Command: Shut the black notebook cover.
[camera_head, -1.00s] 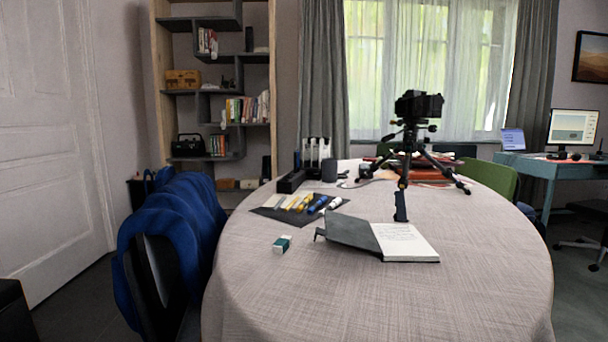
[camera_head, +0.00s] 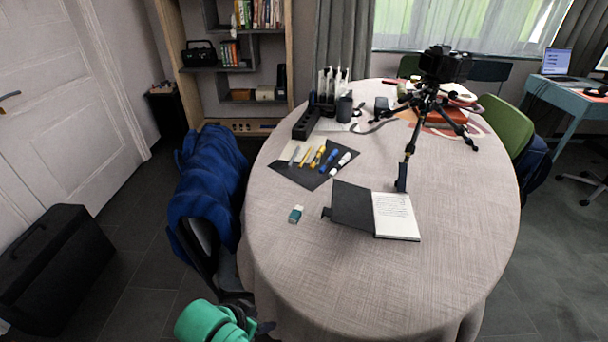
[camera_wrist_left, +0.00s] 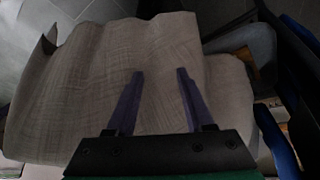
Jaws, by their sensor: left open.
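The black notebook (camera_head: 353,205) lies open on the tablecloth near the middle of the table. Its dark cover is spread to the left and its white page (camera_head: 396,215) with lines of writing faces up on the right. My left gripper (camera_wrist_left: 160,72) is open and empty in the left wrist view, with the grey tablecloth beyond its two fingers. In the head view, my green left arm shows at the bottom, beside the table's near left edge and well short of the notebook. The notebook is not seen in the wrist view. My right gripper is not in view.
A tripod with a camera (camera_head: 445,65) stands behind the notebook, one leg close to the page. Pens lie on a dark mat (camera_head: 288,170). A chair with a blue jacket (camera_head: 208,180) stands at left. The front tabletop is clear.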

